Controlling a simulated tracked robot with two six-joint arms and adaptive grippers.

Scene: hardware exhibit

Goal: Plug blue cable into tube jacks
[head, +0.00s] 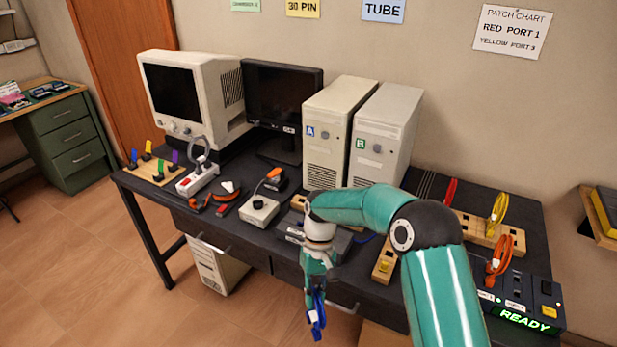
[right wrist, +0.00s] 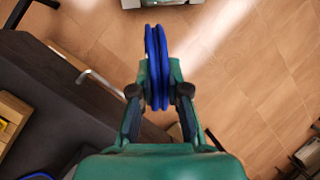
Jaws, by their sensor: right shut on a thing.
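The blue cable (head: 318,318) is a coiled loop held in my right gripper (head: 316,300), in front of the table's front edge and over the floor. The right wrist view shows the blue coil (right wrist: 157,65) upright between the two fingers of the gripper (right wrist: 158,92), which is shut on it. A "TUBE" label (head: 384,9) is on the wall above the towers. Which sockets are the tube jacks I cannot tell. My right arm hides part of the table's middle. My left gripper is not in view.
The dark table (head: 140,190) bears a CRT monitor (head: 180,95), a flat monitor (head: 283,100) and two towers, A (head: 325,130) and B (head: 385,130). Red, yellow and orange cables (head: 499,253) stand at the right by a READY box (head: 523,320).

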